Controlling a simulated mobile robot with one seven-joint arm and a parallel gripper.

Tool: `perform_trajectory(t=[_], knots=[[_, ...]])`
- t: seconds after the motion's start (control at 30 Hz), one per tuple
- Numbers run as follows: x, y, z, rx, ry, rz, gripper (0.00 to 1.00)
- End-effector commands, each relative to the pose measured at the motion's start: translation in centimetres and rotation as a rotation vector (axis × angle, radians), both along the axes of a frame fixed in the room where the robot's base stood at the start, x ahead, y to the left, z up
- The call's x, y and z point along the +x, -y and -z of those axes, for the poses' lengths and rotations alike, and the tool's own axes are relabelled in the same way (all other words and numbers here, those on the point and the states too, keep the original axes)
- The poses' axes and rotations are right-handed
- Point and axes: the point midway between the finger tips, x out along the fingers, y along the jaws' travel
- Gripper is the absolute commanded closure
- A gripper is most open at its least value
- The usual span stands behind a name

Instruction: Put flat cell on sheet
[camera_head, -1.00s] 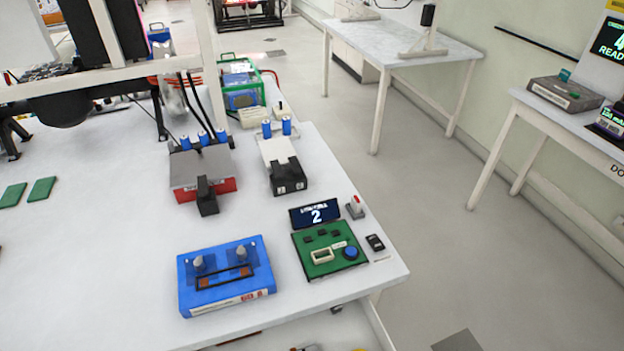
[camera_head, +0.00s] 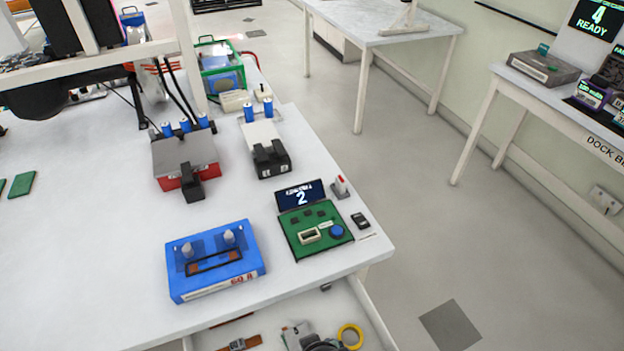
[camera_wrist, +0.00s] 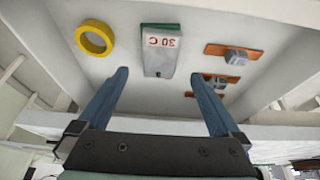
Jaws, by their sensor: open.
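A flat silver-grey pouch marked "30 C" (camera_wrist: 162,52), likely the flat cell, lies in a pale drawer or tray in the wrist view. A green strip shows at its far end. My gripper (camera_wrist: 160,76) is open and empty, its two blue-grey fingers apart on either side of the pouch's near end. I cannot tell the height between them. In the head view a pale piece (camera_head: 297,335) in the open drawer may be the same pouch. No sheet is clearly identifiable; green flat pieces (camera_head: 22,185) lie on the table at far left.
In the drawer, a yellow ring (camera_wrist: 95,38) lies left of the pouch and orange-brown strips with grey blocks (camera_wrist: 236,57) lie right. Above, the white table (camera_head: 95,270) bears a blue box (camera_head: 215,276) and a green board (camera_head: 312,236) near its front edge.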

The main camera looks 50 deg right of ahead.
Motion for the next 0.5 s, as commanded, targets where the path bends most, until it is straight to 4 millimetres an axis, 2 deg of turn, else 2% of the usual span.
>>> perform_trajectory(t=[0.03,0.2,0.5], knots=[[-0.3,-0.2,-1.1,-0.002,0.002,-0.001,0.00],[-1.2,-0.7,-3.5,-0.001,0.002,-0.001,0.00],[-1.8,-1.1,-5.0,0.001,0.000,0.000,0.00]])
